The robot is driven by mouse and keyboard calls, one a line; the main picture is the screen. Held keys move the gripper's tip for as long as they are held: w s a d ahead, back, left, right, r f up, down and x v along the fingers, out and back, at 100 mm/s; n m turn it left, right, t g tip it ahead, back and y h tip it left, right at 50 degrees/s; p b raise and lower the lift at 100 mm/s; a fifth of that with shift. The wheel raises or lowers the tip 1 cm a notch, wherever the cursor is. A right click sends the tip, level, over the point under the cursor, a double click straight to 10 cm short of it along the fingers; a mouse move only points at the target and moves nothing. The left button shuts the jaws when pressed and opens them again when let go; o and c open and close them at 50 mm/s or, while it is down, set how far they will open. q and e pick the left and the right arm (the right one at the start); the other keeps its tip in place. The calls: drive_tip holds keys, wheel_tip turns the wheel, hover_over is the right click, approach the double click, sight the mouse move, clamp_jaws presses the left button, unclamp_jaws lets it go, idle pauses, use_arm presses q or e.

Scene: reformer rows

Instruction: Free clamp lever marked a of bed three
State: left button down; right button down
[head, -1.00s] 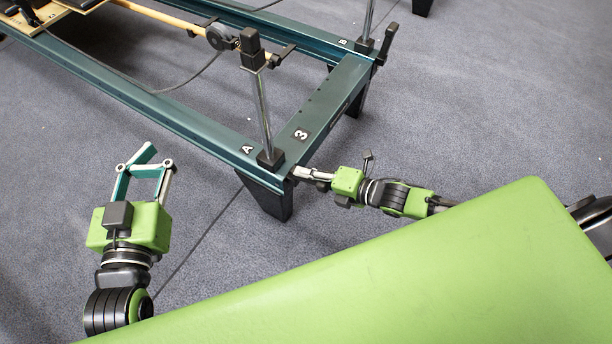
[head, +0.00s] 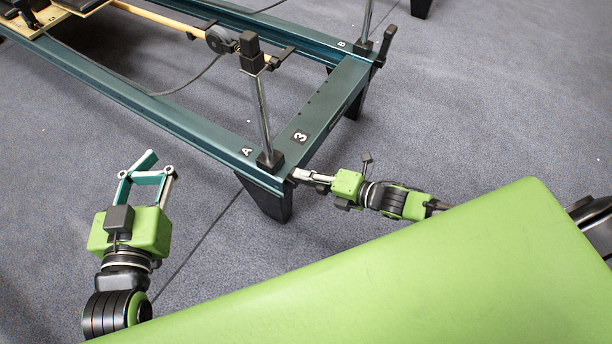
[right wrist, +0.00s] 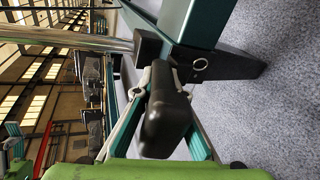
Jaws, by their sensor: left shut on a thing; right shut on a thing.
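Bed three is the teal frame (head: 322,112) with a white 3 on its end rail and an A on its near corner. A chrome post in a black socket (head: 270,159) stands at that corner. My right gripper (head: 296,174) is at the corner's outer end. In the right wrist view the black clamp lever (right wrist: 167,112) sits between its fingers, which are shut on it. The head view hides most of this lever. My left gripper (head: 146,170) is over the floor, left of the bed and away from it. Its fingers are folded inward; what they grip cannot be made out.
A second black lever (head: 386,45) stands at the corner marked B. A rope hangs by the pulley (head: 220,39). A black leg (head: 266,198) is under the near corner. My green body covers the lower right. Carpet (head: 470,110) right of the bed is clear.

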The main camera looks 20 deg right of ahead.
drive_tip(key=shift+s+f, duration=0.15)
drive_tip(key=shift+f, duration=0.3)
drive_tip(key=c, duration=2)
unclamp_jaws()
drive_tip(key=shift+c, duration=0.2)
drive_tip(key=shift+a, duration=0.1)
drive_tip(key=v, duration=1.2)
drive_tip(key=shift+w+r, duration=0.2)
drive_tip(key=shift+w, duration=0.05)
